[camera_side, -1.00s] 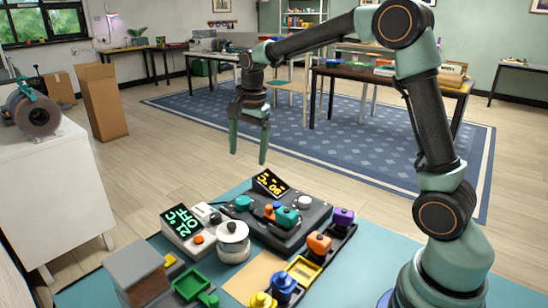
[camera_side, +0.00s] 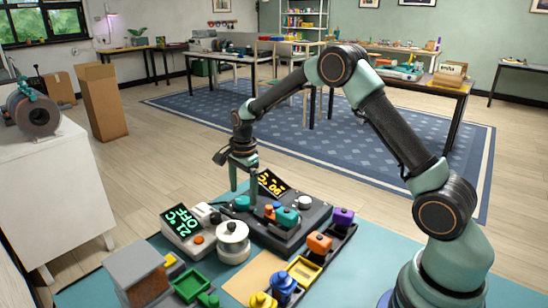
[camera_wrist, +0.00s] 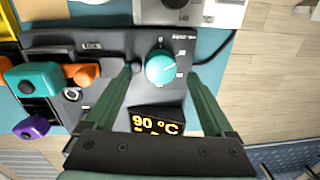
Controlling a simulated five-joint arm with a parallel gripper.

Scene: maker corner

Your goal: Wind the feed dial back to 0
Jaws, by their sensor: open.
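A round teal dial (camera_wrist: 160,67) sits on a dark control box (camera_wrist: 110,55), with small white marks around it. I take it to be the feed dial; its label and pointer setting are too small to read surely. It also shows in the side view (camera_side: 242,203). An amber display (camera_wrist: 155,124) beside it reads 90 °C. My gripper (camera_wrist: 160,72) is open and points down over the dial. In the wrist view its fingers lie on either side of the dial, and in the side view the fingertips (camera_side: 243,189) are close above it. I cannot tell whether they touch it.
On the same box are another teal part (camera_side: 287,217), an orange one (camera_side: 269,210) and a pale knob (camera_side: 304,202). A white unit reading 21 °C OFF (camera_side: 186,229) and a white round pot-like thing (camera_side: 232,243) stand to the left. Coloured trays and pieces fill the front.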

